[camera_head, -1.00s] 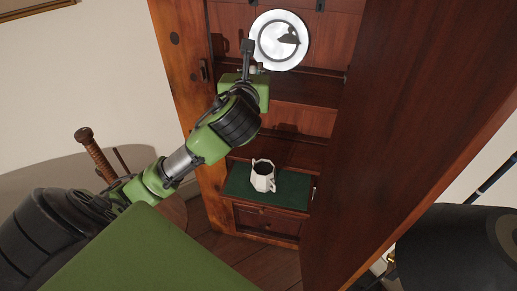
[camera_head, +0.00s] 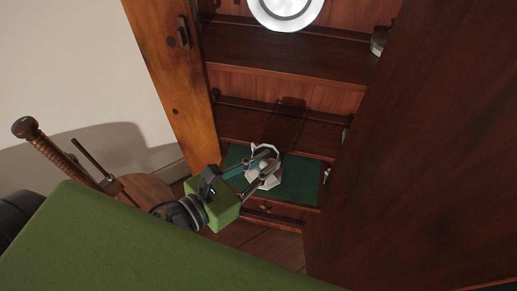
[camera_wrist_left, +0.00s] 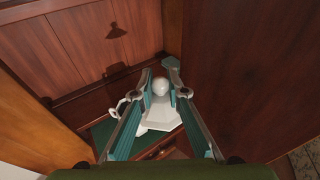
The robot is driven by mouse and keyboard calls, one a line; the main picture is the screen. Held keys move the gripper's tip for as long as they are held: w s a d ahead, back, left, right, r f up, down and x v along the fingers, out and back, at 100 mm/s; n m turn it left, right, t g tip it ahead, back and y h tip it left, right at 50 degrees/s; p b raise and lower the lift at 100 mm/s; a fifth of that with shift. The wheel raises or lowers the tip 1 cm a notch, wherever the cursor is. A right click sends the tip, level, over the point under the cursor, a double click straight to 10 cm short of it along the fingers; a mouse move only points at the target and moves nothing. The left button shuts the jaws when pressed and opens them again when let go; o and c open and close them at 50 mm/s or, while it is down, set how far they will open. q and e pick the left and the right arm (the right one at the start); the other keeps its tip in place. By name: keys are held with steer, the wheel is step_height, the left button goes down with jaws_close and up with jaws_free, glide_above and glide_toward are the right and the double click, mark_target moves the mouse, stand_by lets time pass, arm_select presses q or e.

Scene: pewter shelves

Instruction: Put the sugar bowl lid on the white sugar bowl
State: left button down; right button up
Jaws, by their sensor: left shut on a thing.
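The white sugar bowl (camera_head: 265,182) stands upright on the green surface (camera_head: 298,185) low in the cabinet, partly covered by my gripper. Its handle shows left of the fingers in the wrist view (camera_wrist_left: 122,104). My left gripper (camera_head: 268,160) reaches down over the bowl. In the wrist view its fingers (camera_wrist_left: 160,72) are shut on the white round knob of the sugar bowl lid (camera_wrist_left: 160,87). The lid is at the bowl's top; I cannot tell whether it touches the rim all round. My right gripper is out of view.
A wooden cabinet post (camera_head: 165,90) stands left and a large dark door panel (camera_head: 420,150) fills the right, close beside the opening. A white plate (camera_head: 290,27) is on an upper shelf. A small grey container (camera_head: 378,42) sits at that shelf's right. The green surface beside the bowl is free.

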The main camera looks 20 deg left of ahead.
arm_select(q)
steer(key=w+f+b, duration=0.1)
steer(key=w, duration=0.1)
steer(key=w+a+f+b, duration=0.1)
steer(key=b, duration=0.1)
steer(key=shift+w+f, duration=0.15)
steer(key=shift+w, duration=0.25)
steer(key=w+a+f, duration=0.1)
steer(key=w+f, duration=0.3)
steer(key=w, duration=0.1)
steer(key=w+a+f, duration=0.1)
steer(key=w+f, duration=0.1)
steer(key=w, duration=0.1)
steer(key=shift+w+a+f, duration=0.2)
steer(key=shift+a, duration=0.1)
steer(key=shift+w+a+f, duration=0.1)
steer(key=shift+w+f, duration=0.25)
steer(key=shift+f, duration=1.75)
steer(key=c, duration=2)
jaws_free()
steer(key=shift+f, duration=0.1)
